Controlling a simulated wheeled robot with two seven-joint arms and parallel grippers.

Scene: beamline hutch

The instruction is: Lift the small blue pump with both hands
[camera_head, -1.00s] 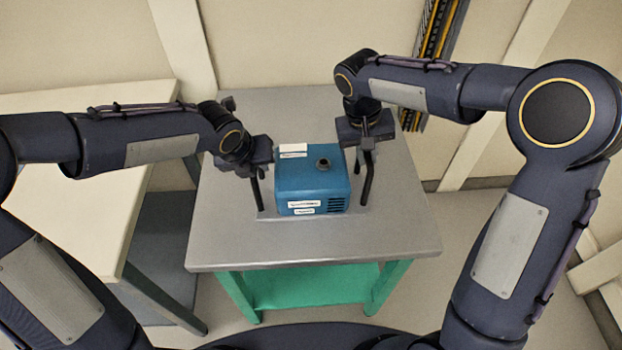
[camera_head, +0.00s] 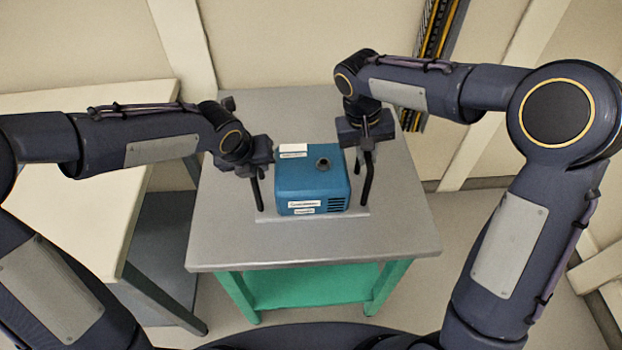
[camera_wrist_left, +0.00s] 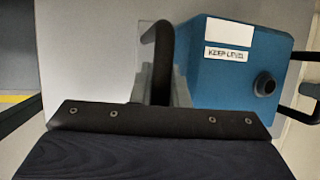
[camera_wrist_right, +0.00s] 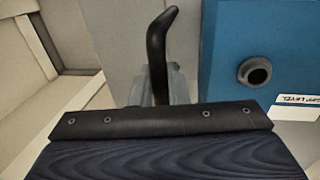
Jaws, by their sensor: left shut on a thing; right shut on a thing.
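The small blue pump (camera_head: 311,188) is a box with white labels and a dark round port on top. It stands level at the middle of the grey table top (camera_head: 225,235), over a thin grey plate (camera_head: 345,215). I cannot tell whether there is a gap under it. A black bar handle runs along each side. My left gripper (camera_head: 258,174) is shut on the left handle (camera_wrist_left: 161,45); my right gripper (camera_head: 367,155) is shut on the right handle (camera_wrist_right: 156,45). The pump also shows in the left wrist view (camera_wrist_left: 225,85) and right wrist view (camera_wrist_right: 225,50).
The table has a green lower shelf (camera_head: 310,287). A cream bench (camera_head: 75,225) stands close on the left. Walls stand behind, with a dark and yellow cable tray (camera_head: 435,45). The table top in front of the pump is clear.

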